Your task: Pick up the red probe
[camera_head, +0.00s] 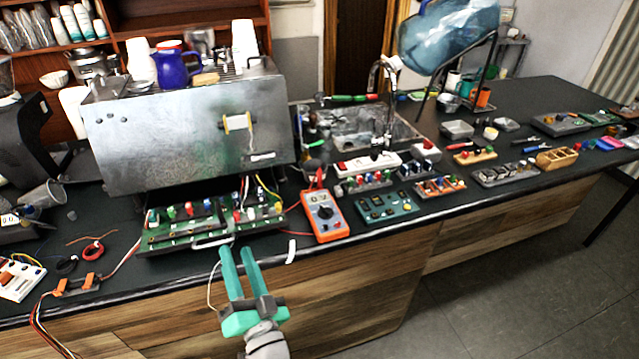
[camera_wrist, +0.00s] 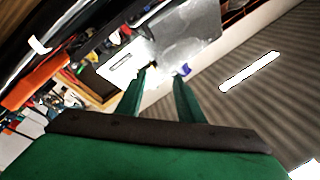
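My gripper (camera_head: 236,250), with two teal fingers, is in front of the counter's front edge, just below the green circuit board. Its fingers are apart with nothing visible between them. The wrist view also shows the two fingers apart (camera_wrist: 160,75). An orange multimeter (camera_head: 325,215) lies on the counter to the right of my gripper. A small red piece (camera_head: 319,176) shows at the multimeter's top end and may be the red probe, but it is too small to tell. A thin red lead (camera_head: 295,233) runs left from the multimeter. No probe is clear in the wrist view.
The green circuit board (camera_head: 210,230) lies under a steel brewer (camera_head: 190,125). A red wire coil (camera_head: 90,252) lies at left. A teal module (camera_head: 388,207) is right of the multimeter. A white strip (camera_head: 291,251) is at the front edge. Boards and tools crowd the counter.

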